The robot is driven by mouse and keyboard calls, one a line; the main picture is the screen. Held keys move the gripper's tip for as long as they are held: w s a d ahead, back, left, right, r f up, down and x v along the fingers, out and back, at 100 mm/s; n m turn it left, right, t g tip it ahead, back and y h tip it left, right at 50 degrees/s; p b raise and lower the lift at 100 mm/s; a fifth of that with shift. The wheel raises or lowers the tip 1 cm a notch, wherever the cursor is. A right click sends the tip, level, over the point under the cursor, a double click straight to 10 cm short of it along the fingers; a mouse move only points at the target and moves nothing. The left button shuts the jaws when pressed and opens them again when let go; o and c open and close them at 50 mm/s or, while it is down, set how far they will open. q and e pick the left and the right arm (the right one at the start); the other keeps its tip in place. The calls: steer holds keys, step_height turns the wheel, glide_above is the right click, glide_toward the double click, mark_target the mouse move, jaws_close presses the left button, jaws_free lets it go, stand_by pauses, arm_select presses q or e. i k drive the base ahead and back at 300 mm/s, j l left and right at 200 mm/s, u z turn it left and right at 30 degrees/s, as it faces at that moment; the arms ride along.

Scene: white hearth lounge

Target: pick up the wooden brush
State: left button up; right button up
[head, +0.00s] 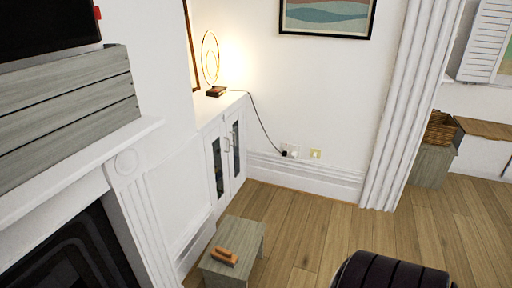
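The wooden brush (224,256) is small and orange-brown. It lies on top of a low grey wooden stool or box (241,237) at the bottom centre-left of the head view, toward the front edge of its top. Neither of my grippers shows in the head view, so nothing is seen touching the brush.
A white fireplace (135,190) stands on the left, with a white cabinet (222,150) bearing a lit ring lamp (211,65) behind. A dark rounded padded object (390,272) is at the bottom right. Wooden floor (315,225) is clear between the stool and the back wall.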

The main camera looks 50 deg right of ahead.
mark_target(224, 256)
steer(key=z, duration=1.35)
steer(key=l+u, duration=0.1)
steer(key=u, duration=1.55)
steer(key=k+l, duration=0.15)
steer(key=k, duration=0.3)
steer(key=k+l, duration=0.15)
steer(key=k, duration=0.25)
